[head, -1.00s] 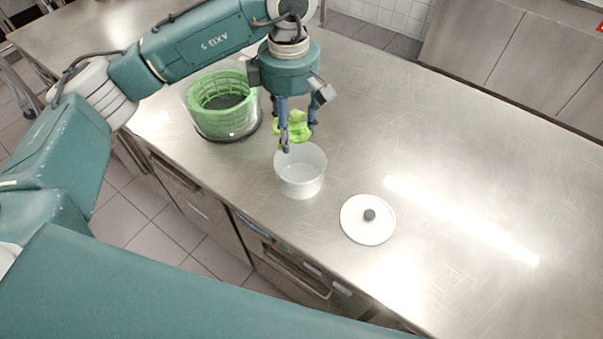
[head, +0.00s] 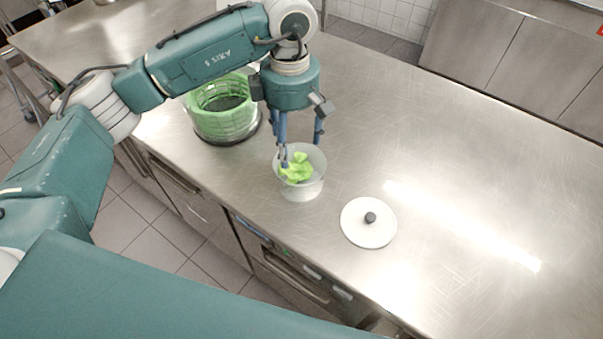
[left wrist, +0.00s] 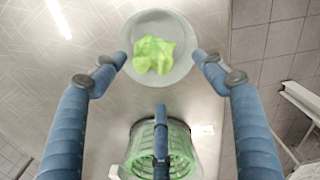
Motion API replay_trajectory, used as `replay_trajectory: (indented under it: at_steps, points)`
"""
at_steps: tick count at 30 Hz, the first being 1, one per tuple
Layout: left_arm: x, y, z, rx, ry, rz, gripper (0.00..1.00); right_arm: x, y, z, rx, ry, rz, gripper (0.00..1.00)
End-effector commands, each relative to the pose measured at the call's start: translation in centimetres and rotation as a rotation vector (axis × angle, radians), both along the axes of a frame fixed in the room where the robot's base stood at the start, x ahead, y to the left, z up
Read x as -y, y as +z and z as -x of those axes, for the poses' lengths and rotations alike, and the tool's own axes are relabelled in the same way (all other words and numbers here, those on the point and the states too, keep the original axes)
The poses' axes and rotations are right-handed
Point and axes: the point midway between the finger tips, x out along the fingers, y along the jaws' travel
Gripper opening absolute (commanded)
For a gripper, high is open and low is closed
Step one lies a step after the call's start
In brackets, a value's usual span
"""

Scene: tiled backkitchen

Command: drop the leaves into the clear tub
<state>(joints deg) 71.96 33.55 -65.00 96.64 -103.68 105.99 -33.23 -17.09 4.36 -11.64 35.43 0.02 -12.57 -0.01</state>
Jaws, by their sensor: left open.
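The green leaves (head: 297,169) show at the mouth of the clear tub (head: 301,190), apart from my fingers. In the left wrist view the leaves (left wrist: 153,55) lie within the round outline of the tub (left wrist: 184,66). Whether they rest on its bottom or are still falling I cannot tell. My left gripper (head: 300,150) is open above the tub, its blue fingers spread. In the left wrist view the fingers of the left gripper (left wrist: 163,75) stand wide apart with nothing between them. My right gripper is not in view.
A green salad-spinner basket in a clear bowl (head: 222,123) stands left of the tub; it also shows in the left wrist view (left wrist: 141,150). A white lid with a dark knob (head: 368,231) lies right of the tub. The steel counter (head: 450,150) is clear further right.

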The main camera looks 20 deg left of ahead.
Motion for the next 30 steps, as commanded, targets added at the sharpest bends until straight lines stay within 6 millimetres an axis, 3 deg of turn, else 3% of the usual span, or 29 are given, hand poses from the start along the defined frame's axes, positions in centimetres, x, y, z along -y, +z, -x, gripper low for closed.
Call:
replay_trajectory:
  at_steps: [5, 12, 18, 30]
  points:
    - [0.0, 2.1, -0.1, 0.005, 0.000, 0.000, 0.71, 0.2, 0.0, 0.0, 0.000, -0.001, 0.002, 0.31]
    - [0.1, 7.3, -0.1, 0.005, 0.001, 0.001, 0.71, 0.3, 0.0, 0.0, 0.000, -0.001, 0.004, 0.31]
    - [0.0, 10.6, -0.1, 0.003, 0.000, 0.000, 0.71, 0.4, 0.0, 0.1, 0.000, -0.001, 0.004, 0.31]
    - [0.0, 11.9, 0.0, 0.000, 0.000, 0.001, 0.71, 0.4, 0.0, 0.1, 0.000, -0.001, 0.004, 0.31]
